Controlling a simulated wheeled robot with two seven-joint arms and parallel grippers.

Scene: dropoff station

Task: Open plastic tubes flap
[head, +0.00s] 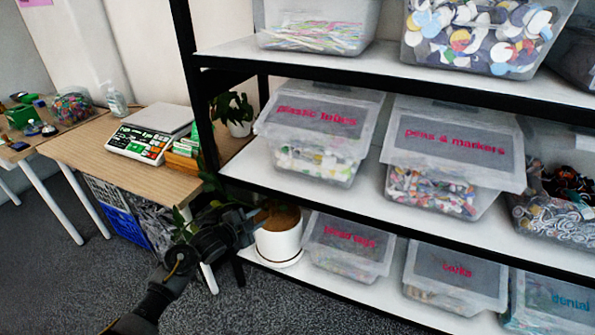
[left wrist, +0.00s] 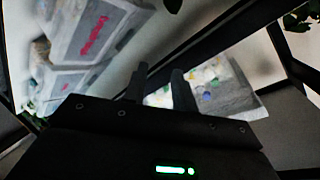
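The plastic tubes bin (head: 315,162) is a translucent box on the middle shelf, with pale and coloured pieces inside. Its flap (head: 318,120), lettered in pink, slopes down over the upper front and looks closed. My left gripper (head: 262,214) is in front of the rack, below and to the left of this bin, apart from the flap. In the left wrist view its two dark fingers (left wrist: 158,88) stand apart with nothing seen between them. A bin with coloured pieces (left wrist: 212,88) shows beyond them; I cannot tell which one. My right gripper is not in view.
The pens & markers bin (head: 440,190) stands to the right on the same shelf. A white plant pot (head: 280,240) is close to my left gripper. A black rack post (head: 190,70) rises left of the bins. A table (head: 95,150) carries a scale (head: 140,145).

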